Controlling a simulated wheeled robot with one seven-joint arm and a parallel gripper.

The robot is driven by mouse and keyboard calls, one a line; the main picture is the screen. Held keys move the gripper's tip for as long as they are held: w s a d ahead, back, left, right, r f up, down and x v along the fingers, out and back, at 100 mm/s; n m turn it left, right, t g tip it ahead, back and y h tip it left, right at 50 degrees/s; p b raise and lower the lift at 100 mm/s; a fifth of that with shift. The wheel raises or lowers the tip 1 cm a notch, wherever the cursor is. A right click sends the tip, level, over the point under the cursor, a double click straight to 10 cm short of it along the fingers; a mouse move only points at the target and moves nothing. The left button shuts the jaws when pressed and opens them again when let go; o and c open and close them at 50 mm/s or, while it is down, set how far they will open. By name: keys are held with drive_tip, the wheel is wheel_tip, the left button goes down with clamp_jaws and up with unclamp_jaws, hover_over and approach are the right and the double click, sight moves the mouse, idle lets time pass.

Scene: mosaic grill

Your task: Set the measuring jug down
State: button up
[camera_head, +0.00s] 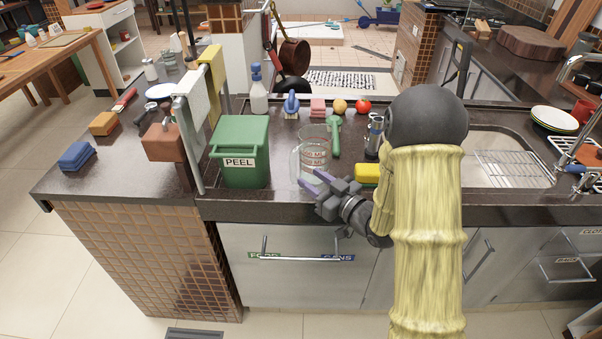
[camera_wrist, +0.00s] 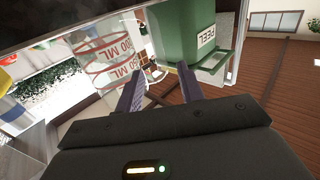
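The measuring jug (camera_head: 314,153) is clear, with red markings, and looks upright on the dark counter beside the green PEEL bin. Its handle (camera_head: 295,163) is on its left side. My gripper (camera_head: 310,178) is low at the jug's near side, its two purple fingers pointing left. In the wrist view the fingers (camera_wrist: 160,70) are spread apart, with the jug (camera_wrist: 105,55) just beyond the left finger. Part of the clear handle shows near the gap between the fingertips; I cannot tell whether either finger touches it.
The green PEEL bin (camera_head: 240,152) stands close on the left. A green brush (camera_head: 335,137), a metal flask (camera_head: 374,136) and a yellow sponge (camera_head: 367,175) are close on the right. The sink (camera_head: 505,150) is further right. The counter's front edge runs just below the gripper.

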drive_tip(key=v, duration=0.4)
drive_tip(key=shift+s+d, duration=0.1)
drive_tip(key=shift+s, duration=0.05)
idle(0.4)
drive_tip(key=s+d+f+m+g+h, duration=0.25)
drive_tip(key=d+m+g+h, duration=0.2)
drive_tip(key=d+h, duration=0.5)
drive_tip(key=s+m+g+h, duration=0.2)
drive_tip(key=s+m+g, duration=0.2)
drive_tip(key=s, duration=1)
drive_tip(key=shift+s+a+f+g+h, duration=0.3)
drive_tip(key=shift+a+g+h, duration=0.05)
drive_tip(key=shift+g, duration=0.7)
